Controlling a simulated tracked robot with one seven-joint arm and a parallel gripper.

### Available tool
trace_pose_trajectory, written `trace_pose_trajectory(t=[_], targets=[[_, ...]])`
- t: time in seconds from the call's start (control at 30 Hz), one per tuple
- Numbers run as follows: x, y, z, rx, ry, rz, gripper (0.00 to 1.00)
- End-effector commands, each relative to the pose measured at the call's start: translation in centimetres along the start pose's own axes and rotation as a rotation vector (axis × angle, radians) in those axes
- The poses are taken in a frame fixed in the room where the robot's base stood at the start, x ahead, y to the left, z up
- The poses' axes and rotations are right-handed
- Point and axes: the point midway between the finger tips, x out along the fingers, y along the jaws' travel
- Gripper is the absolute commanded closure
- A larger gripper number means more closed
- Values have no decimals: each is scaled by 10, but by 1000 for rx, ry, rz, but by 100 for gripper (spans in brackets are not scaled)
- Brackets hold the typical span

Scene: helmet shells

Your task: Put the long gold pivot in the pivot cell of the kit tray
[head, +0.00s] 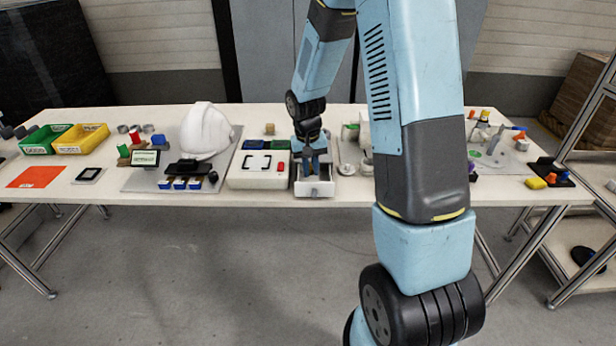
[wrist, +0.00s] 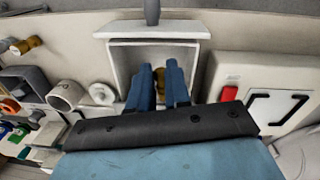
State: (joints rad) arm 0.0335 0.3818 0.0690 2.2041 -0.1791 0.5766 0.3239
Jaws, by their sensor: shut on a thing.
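My gripper (wrist: 159,90) points down into an open white drawer (wrist: 120,65), with its blue fingers inside the drawer walls. A gold piece, seemingly the long gold pivot (wrist: 160,75), shows between the fingertips, and the fingers are shut on it. Its lower part and its full length are hidden. In the head view my gripper (head: 314,164) stands over the same drawer (head: 314,190) at the table's front edge; the pivot is too small to make out there. I cannot tell for certain which object is the kit tray, nor see its pivot cell.
A white box with a red button (head: 281,168) stands directly left of the drawer. Farther left are a white helmet shell (head: 206,132), small blue bins (head: 180,184) and green and yellow bins (head: 82,138). A grey mat (head: 510,162) with several parts lies at right.

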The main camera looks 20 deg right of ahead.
Motion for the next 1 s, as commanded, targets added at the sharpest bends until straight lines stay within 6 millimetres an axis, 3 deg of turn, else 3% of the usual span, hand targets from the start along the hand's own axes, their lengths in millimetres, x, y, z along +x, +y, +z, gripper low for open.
trace_pose_trajectory(t=[0.17,0.43,0.9,0.93,1.0], targets=[[8,-2,-6,-1,-1,0,100],[38,-5,-10,-1,-2,0,100],[44,-5,-11,0,0,0,100],[44,-5,-11,0,1,0,81],[44,-5,-11,0,1,0,74]])
